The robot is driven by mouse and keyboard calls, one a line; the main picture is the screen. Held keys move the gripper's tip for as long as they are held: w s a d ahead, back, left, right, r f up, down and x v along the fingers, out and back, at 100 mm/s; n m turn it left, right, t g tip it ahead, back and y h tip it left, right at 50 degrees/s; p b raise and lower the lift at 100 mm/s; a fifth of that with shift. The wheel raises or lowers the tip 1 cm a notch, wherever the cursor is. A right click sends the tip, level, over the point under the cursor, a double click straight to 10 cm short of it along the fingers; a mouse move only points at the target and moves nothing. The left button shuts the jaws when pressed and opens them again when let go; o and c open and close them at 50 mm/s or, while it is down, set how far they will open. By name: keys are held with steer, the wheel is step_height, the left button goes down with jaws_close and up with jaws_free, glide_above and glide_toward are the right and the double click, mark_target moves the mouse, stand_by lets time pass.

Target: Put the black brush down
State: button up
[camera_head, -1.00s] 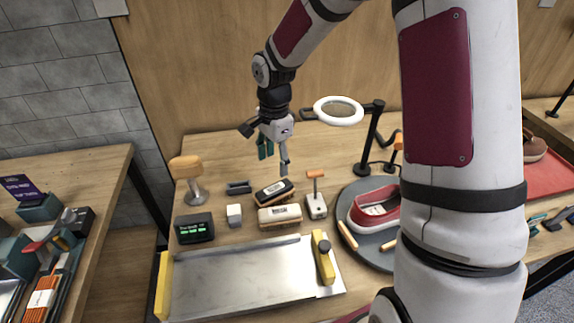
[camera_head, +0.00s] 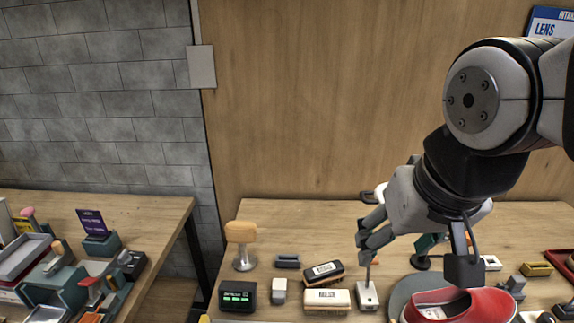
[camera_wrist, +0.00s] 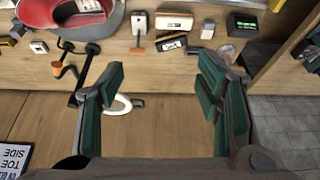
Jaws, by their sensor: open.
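The black brush (camera_head: 323,272) lies on the wooden workbench, just behind a tan brush (camera_head: 327,300) with a white label. It also shows near the top of the wrist view (camera_wrist: 172,42). My gripper (camera_wrist: 163,92) is open, with its green-padded fingers wide apart and nothing between them. In the head view my gripper is up and to the right of the black brush, clear of it. Parts of its fingers are hidden there by my wrist.
A wooden-topped stand (camera_head: 241,232), a black display (camera_head: 238,296) and a white block (camera_head: 279,290) stand left of the brushes. A white ring lamp (camera_wrist: 122,105) is close to my gripper.

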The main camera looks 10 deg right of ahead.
steer(key=s+n, duration=0.1)
steer(key=s, duration=0.2)
steer(key=shift+a+n+t+y, duration=0.15)
steer(key=shift+n+t+y, duration=0.15)
steer(key=shift+n, duration=0.1)
